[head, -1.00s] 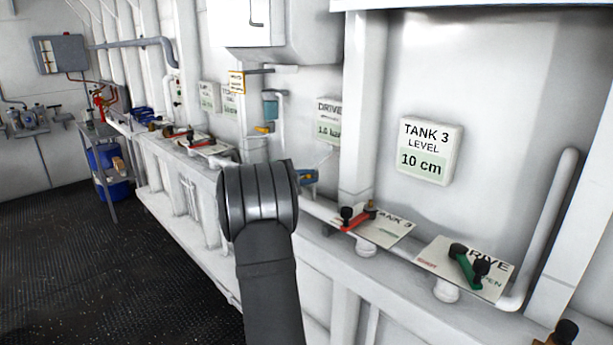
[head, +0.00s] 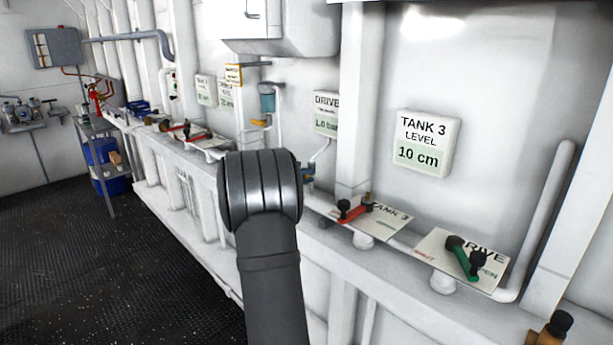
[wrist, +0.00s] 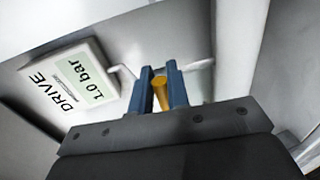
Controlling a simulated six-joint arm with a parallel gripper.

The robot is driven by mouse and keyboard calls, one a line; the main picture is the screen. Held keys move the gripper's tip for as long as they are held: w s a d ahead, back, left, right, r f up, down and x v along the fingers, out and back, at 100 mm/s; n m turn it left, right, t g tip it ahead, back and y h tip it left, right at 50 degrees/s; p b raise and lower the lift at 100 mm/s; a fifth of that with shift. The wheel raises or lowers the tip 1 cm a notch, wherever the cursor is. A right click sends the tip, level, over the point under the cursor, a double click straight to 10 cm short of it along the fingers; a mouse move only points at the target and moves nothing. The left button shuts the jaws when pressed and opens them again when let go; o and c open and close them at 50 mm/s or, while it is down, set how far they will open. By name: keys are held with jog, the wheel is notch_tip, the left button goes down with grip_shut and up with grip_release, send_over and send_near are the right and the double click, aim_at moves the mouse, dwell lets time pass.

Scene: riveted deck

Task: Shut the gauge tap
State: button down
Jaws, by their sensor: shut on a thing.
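The gauge tap shows in the wrist view as a short yellow-brass piece (wrist: 160,92) beside the DRIVE gauge. My gripper (wrist: 162,91) has its two blue fingers on either side of this piece and is shut on it. The DRIVE gauge (wrist: 77,84) reads 1.0 bar in the wrist view. It also shows in the head view (head: 326,113), with a thin pipe (head: 320,152) running down from it. In the head view my arm hides most of the gripper and the tap. The tap's exact angle is hard to tell.
A red-handled valve on the TANK 3 plate (head: 387,216) and a green-handled valve on the DRIVE plate (head: 433,244) sit on the ledge to the right. The TANK 3 gauge (head: 426,143) reads 10 cm. A shelf stand (head: 97,150) is far left. The dark floor (head: 60,250) is clear.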

dwell(0.5)
jog(key=c, duration=1.5)
grip_release()
jog(key=shift+o, duration=0.2)
jog(key=v, duration=1.7)
jog(key=shift+s, duration=0.2)
jog(key=shift+a, duration=0.1)
jog(key=x, duration=1.7)
jog(key=shift+w, duration=0.2)
